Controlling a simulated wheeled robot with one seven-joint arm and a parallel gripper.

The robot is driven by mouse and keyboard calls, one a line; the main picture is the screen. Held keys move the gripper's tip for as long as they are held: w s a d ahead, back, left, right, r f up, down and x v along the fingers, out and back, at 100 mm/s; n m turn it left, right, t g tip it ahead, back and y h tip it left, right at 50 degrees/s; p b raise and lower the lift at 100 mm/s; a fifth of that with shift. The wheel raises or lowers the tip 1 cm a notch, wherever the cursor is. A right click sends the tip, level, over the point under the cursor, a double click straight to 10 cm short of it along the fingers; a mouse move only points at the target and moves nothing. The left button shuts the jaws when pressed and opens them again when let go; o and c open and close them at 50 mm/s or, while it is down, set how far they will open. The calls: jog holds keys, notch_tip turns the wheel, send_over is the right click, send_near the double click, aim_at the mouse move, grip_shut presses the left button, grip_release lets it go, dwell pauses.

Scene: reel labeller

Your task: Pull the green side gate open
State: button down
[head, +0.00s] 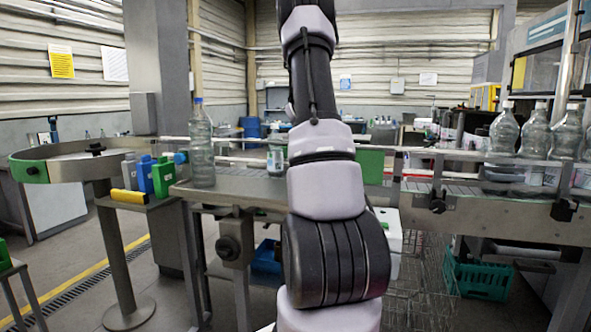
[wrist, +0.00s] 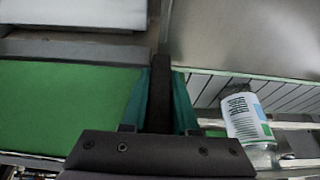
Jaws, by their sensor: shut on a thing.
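The green side gate (wrist: 65,105) fills the left of the wrist view as a flat green panel with a dark upright edge bar (wrist: 160,60). In the head view a piece of the green gate (head: 370,166) shows just right of my arm, by the conveyor. My gripper (wrist: 162,85) has its teal fingers on either side of the dark bar and is shut on it. In the head view my gripper is hidden behind my own arm. How far the gate stands open cannot be told.
A tall clear bottle (head: 202,150) stands on the conveyor table at left. Several large bottles (head: 536,135) stand at right. A green crate (head: 480,278) sits below the conveyor.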

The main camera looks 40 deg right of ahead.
jog(key=shift+s+d, duration=0.2)
jog(key=shift+s, duration=0.05)
jog(key=c, duration=0.7)
grip_release()
jog(key=v, duration=1.1)
jog(key=shift+d, duration=0.1)
